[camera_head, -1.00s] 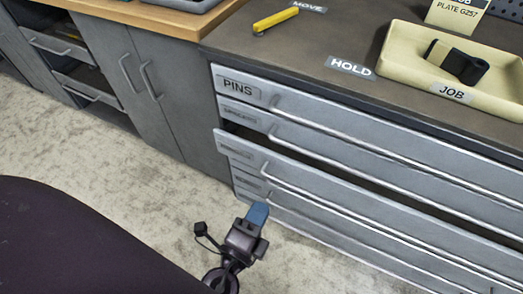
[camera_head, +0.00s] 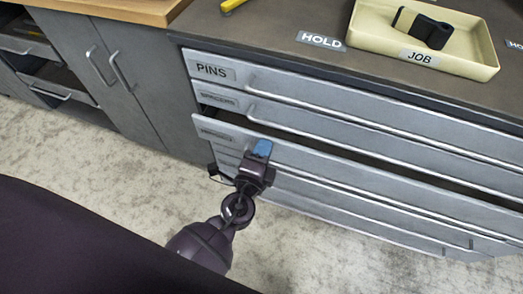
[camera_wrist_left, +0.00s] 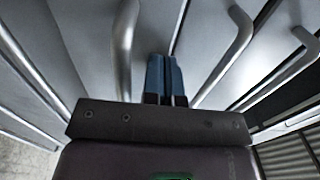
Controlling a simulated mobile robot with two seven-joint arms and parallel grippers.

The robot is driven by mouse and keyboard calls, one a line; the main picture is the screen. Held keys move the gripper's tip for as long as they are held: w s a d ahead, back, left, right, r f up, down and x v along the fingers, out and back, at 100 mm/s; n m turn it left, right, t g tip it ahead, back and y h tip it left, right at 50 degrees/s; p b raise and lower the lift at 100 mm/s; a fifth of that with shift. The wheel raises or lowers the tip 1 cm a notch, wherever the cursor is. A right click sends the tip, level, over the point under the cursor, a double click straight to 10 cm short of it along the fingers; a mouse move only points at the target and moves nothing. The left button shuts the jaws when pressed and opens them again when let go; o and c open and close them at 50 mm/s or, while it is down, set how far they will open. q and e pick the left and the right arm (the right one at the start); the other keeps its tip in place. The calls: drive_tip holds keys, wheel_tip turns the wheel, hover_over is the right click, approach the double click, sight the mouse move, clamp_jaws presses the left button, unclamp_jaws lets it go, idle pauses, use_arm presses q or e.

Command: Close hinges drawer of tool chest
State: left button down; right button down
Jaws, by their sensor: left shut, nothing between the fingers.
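The tool chest (camera_head: 330,91) is grey with stacked drawers and long bar handles. The top drawer carries a PINS label. The third drawer down (camera_head: 330,160) stands out from the chest, with a dark gap above its front; its label is too blurred to read. My left gripper (camera_head: 262,148) is shut and empty, its blue fingertips at the left part of that drawer's front. In the left wrist view the shut fingers (camera_wrist_left: 166,75) point at grey drawer fronts, between bar handles (camera_wrist_left: 124,45). Whether they touch is unclear. My right gripper is out of view.
A cream JOB tray (camera_head: 480,70) holding a black part (camera_head: 430,32) is on the chest top near a HOLD label (camera_head: 320,39). A grey cabinet (camera_head: 125,90) with partly open drawers stands at left. The floor in front is clear.

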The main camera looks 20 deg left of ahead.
use_arm(q)
drive_tip(key=w, duration=0.4)
drive_tip(key=shift+w, duration=0.2)
drive_tip(key=shift+w+a+r, duration=0.1)
drive_tip(key=shift+w+r, duration=0.05)
drive_tip(key=shift+r, duration=0.05)
drive_tip(key=shift+r, duration=0.1)
